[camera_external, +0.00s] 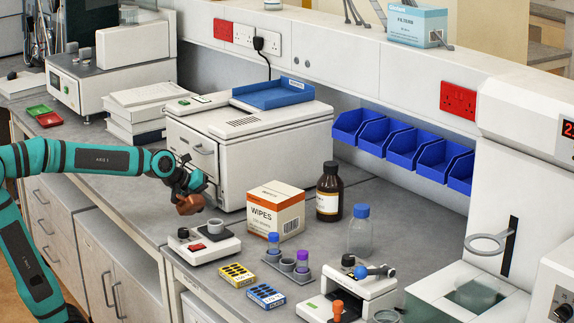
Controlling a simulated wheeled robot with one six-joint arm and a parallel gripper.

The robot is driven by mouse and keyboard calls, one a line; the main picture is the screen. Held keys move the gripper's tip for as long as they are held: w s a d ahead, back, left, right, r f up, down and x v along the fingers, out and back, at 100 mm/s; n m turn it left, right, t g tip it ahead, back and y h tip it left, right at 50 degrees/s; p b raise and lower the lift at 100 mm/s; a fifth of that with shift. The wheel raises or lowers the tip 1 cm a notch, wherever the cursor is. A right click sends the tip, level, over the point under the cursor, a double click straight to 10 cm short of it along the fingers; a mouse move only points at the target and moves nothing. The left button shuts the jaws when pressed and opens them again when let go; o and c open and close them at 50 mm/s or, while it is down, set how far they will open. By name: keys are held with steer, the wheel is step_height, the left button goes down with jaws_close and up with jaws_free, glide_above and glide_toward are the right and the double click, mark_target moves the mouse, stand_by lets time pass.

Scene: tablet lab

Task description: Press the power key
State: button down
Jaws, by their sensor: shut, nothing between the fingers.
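My gripper (189,205) is at the end of the teal arm, with brown fingers that look closed and empty. It hangs above a small white bench device (222,246) near the front edge of the bench. A gap shows between my fingers and the device. I cannot tell which mark, on this device or another, is the power key; the labels are too small to read.
A large white instrument (255,140) stands behind my gripper. A wipes box (275,212), a brown bottle (329,195), a tube rack (285,268) and yellow (237,274) and blue (266,296) trays stand to the right. Grey bench is clear left of the device.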

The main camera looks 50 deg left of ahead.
steer(key=shift+s, duration=3)
steer(key=c, duration=2.1)
jaws_free()
steer(key=o, duration=1.1)
steer(key=shift+c, duration=0.2)
steer(key=o, duration=0.7)
steer(key=shift+a+r, duration=0.2)
steer(key=shift+a, duration=0.05)
steer(key=o, duration=0.3)
steer(key=r, duration=2.6)
steer(key=shift+d+r, duration=0.15)
steer(key=shift+d, duration=0.1)
steer(key=shift+o, duration=0.2)
steer(key=s+d+n+g+y, duration=0.2)
steer(key=s+d+n+g, duration=0.7)
steer(key=d, duration=0.5)
step_height(320, 180, down, 16)
steer(key=s+m, duration=0.1)
steer(key=shift+s+a+r, duration=0.2)
steer(key=shift+a+r, duration=0.05)
